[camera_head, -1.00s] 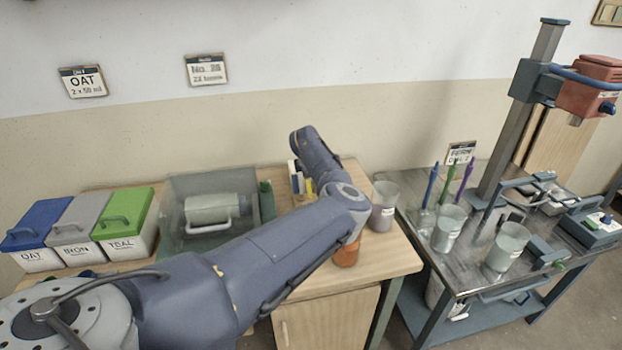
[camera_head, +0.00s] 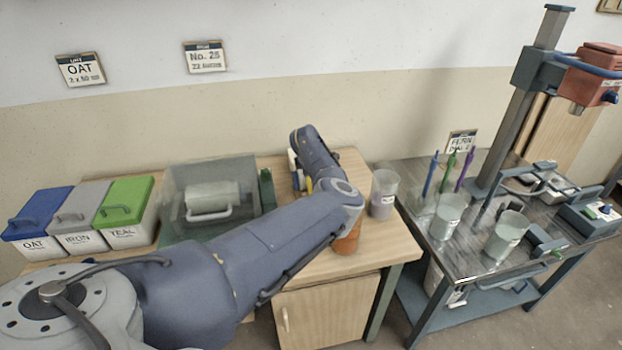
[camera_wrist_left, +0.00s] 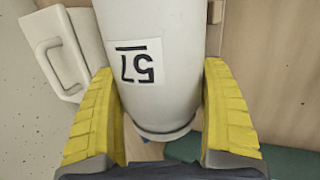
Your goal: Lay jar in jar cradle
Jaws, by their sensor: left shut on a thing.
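In the left wrist view a white cylindrical jar (camera_wrist_left: 150,90) with a label reading 57, upside down in the picture, sits between the yellow fingers of my left gripper (camera_wrist_left: 158,125). The gripper is shut on the jar. A white loop handle (camera_wrist_left: 55,58) shows beside the jar; I cannot tell whether it belongs to it. In the head view my left arm hides most of the gripper and jar. I cannot tell for sure which thing is the jar cradle; a dark green piece (camera_head: 267,190) stands right of the grey bin. My right gripper is not in view.
The translucent grey bin (camera_head: 168,212) holds a pale cylinder with a handle (camera_head: 212,197). Lidded tubs (camera_head: 125,200) stand left. An orange pot (camera_head: 347,240) and a clear cup (camera_head: 384,192) are at the table's right.

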